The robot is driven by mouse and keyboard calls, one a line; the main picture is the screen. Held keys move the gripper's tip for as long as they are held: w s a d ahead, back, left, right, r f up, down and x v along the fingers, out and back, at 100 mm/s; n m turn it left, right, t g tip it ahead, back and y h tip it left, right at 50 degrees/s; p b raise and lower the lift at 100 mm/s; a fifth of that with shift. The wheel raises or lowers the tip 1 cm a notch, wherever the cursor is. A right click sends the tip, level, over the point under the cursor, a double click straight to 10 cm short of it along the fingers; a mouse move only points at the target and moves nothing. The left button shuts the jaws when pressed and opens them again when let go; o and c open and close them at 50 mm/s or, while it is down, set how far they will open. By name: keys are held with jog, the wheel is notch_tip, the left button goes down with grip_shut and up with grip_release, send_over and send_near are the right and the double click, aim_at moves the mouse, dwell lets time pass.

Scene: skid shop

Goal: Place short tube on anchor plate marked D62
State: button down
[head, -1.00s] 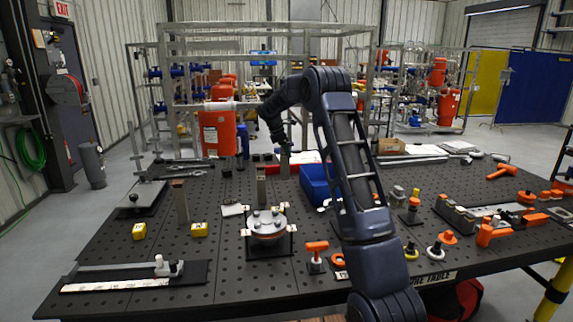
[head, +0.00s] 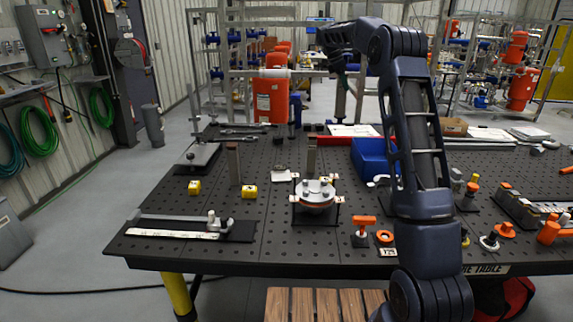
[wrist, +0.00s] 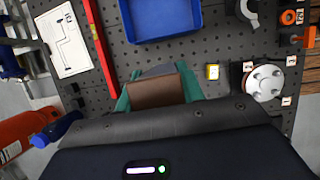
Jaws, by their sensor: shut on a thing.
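My gripper (head: 340,62) is raised above the back of the table in the head view. It is shut on an upright grey-brown tube (head: 341,98), which hangs clear of the table top. In the wrist view the tube's brown square end (wrist: 155,92) sits between the green fingertips (wrist: 153,90). I cannot read D62 anywhere, so I cannot tell which thing is that anchor plate.
A round flanged fixture (head: 315,194) stands mid-table. A blue bin (head: 371,160) and a red bar (head: 340,140) lie behind it. A ruler fixture (head: 180,229) is at front left. Orange-handled parts (head: 363,225) crowd the front right. Bare perforated table (head: 275,230) shows at front centre.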

jog(key=s+a, duration=0.5)
jog(key=a, duration=0.8)
jog(key=s+a, duration=0.5)
jog(key=a, duration=0.8)
notch_tip(320, 180, down, 25)
jog(key=shift+m, duration=0.3)
jog(key=shift+f, duration=0.1)
jog(key=c, duration=0.9)
grip_release()
jog(key=v, duration=1.2)
